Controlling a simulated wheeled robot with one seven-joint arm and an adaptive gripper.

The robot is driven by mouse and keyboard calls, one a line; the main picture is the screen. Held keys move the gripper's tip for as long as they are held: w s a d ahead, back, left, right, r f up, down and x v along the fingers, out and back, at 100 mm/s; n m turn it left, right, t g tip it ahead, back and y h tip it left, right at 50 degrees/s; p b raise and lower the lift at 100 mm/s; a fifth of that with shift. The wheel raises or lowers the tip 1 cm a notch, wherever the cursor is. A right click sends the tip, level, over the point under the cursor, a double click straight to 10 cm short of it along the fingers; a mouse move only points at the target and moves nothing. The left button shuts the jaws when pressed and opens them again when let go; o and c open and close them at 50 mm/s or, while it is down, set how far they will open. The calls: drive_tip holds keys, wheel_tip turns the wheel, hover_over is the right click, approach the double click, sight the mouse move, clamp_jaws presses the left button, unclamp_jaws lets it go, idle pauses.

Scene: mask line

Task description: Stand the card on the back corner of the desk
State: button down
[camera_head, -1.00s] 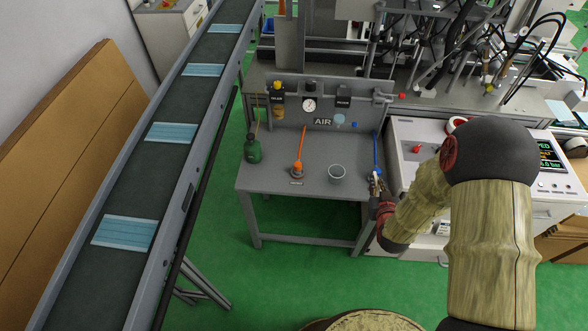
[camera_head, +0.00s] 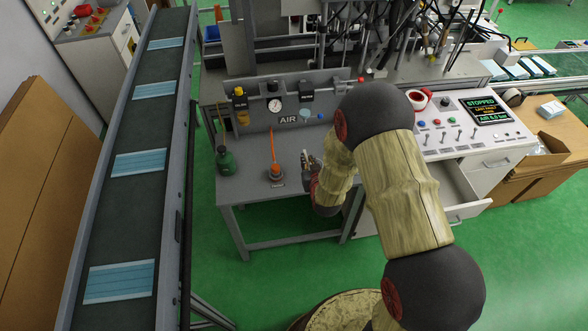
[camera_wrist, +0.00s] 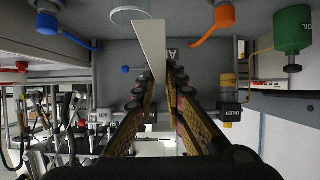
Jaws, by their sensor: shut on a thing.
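My gripper (camera_wrist: 153,95) is shut on the card (camera_wrist: 150,46), a thin pale plate between its fingertips in the wrist view. The card sticks out past the fingers and is seen nearly edge-on. In the head view my gripper (camera_head: 308,162) is above the right part of the grey desk (camera_head: 232,192). I cannot make out the card there. The desk's back side is bounded by an upright panel marked AIR (camera_head: 287,120). My arm hides the desk's right side.
A pale disc (camera_wrist: 130,15) shows beside the card in the wrist view. A conveyor with masks (camera_head: 122,215) runs left. A drawer (camera_head: 455,190) stands open at right.

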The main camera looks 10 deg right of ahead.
drive_tip(key=w+a+f, duration=0.1)
drive_tip(key=w+f, duration=0.1)
drive_tip(key=w+a+f+b, duration=0.1)
drive_tip(key=w+a+f, duration=0.1)
drive_tip(key=w+a+f+b, duration=0.1)
drive_tip(key=f, duration=0.2)
drive_tip(key=shift+w+a+f, duration=0.1)
drive_tip(key=shift+w+a, duration=0.1)
drive_tip(key=shift+w, duration=0.2)
drive_tip(key=shift+f+b, duration=0.4)
drive_tip(key=shift+f, duration=0.95)
drive_tip(key=shift+f, duration=0.25)
drive_tip(key=c, duration=1.8)
unclamp_jaws()
drive_tip(key=shift+r, duration=0.1)
drive_tip(key=shift+c, duration=0.2)
drive_tip(key=shift+r, duration=0.1)
